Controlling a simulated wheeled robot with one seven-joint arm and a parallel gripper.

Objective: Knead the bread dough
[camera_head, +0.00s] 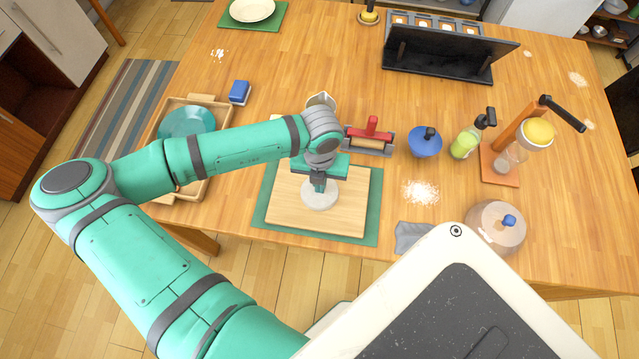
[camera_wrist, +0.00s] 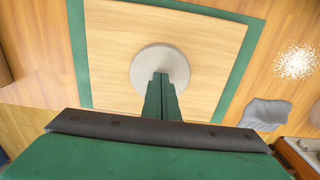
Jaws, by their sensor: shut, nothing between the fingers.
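The bread dough (camera_head: 320,197) is a pale, flat round piece. It lies on a wooden board (camera_head: 345,212), which rests on a green mat (camera_head: 372,222). My gripper (camera_head: 319,187) is over the dough, pointing down, with its fingers together and empty. I cannot tell whether the tips touch the dough. Part of the dough is hidden behind the fingers.
A red-handled tool (camera_head: 370,135), blue bowl (camera_head: 424,144) and green bottle (camera_head: 465,142) stand behind and right. A wooden tray (camera_head: 222,118) with a teal plate (camera_head: 187,121) is left.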

